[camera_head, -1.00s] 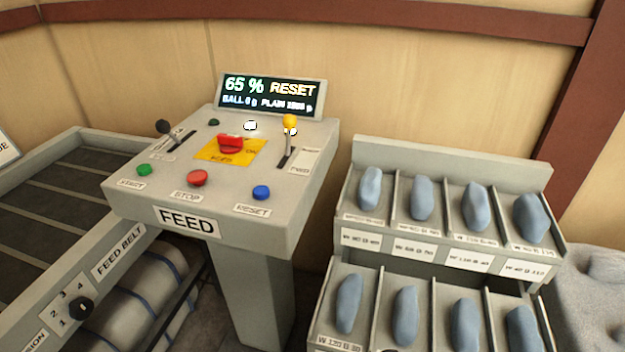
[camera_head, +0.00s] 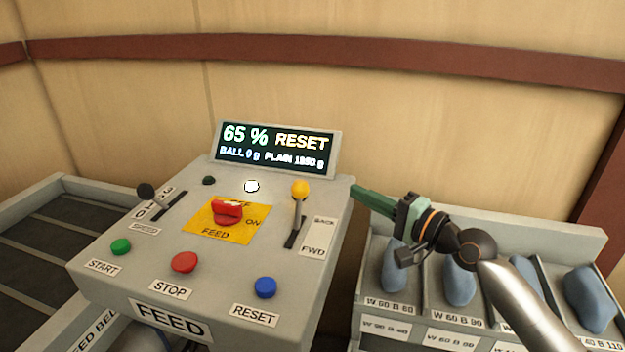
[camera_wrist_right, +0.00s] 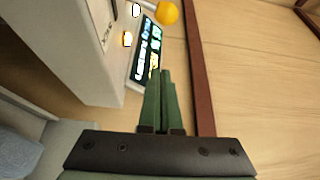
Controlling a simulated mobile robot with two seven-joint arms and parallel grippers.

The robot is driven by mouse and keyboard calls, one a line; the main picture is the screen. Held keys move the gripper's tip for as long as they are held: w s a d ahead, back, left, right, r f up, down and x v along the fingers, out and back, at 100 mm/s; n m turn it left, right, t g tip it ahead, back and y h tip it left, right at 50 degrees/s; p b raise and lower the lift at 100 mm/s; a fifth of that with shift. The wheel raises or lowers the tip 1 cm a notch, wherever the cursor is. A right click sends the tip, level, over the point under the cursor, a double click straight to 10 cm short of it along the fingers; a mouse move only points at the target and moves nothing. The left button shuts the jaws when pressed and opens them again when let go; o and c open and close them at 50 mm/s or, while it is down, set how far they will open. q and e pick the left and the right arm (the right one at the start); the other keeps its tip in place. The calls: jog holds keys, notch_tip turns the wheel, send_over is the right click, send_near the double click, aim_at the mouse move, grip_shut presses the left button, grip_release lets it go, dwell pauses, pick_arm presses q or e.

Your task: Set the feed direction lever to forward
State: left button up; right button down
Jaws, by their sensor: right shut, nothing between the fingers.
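The feed direction lever is a thin metal stick with a yellow knob (camera_head: 300,188), at the right side of the feed panel (camera_head: 140,262). It rises from a dark slot beside a plate (camera_head: 317,238) marked BACK at the far end and FWD at the near end. The knob stands over the far, BACK end. My right gripper (camera_head: 355,191) is shut and empty, to the right of the knob and apart from it. In the right wrist view the knob (camera_wrist_right: 167,12) is beyond the closed fingertips. My left gripper is not in view.
The panel also has a red switch (camera_head: 227,211), a black speed lever (camera_head: 146,191), and START, STOP and RESET buttons. A display (camera_head: 275,149) reading 65 % RESET stands behind. A rack (camera_head: 440,300) of blue-grey packs is below my right arm.

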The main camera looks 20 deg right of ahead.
aim_at(298, 210)
jog(key=shift+s+r, duration=0.1)
jog(key=shift+s, duration=0.05)
jog(key=p+x, duration=0.1)
jog(key=x, duration=0.9)
jog(key=shift+s+a+r+p, duration=0.1)
jog(key=shift+s+a+p, duration=0.9)
jog(key=shift+s+p, duration=0.05)
jog(key=shift+s+a+f, duration=0.2)
jog(key=shift+s+a, duration=0.15)
jog(key=shift+s, duration=0.05)
jog(key=shift+s+a, duration=0.1)
jog(key=shift+s, duration=0.05)
jog(key=shift+s+a+r+n, duration=0.1)
jog(key=shift+s+r+n, duration=0.05)
jog(key=shift+n, duration=0.25)
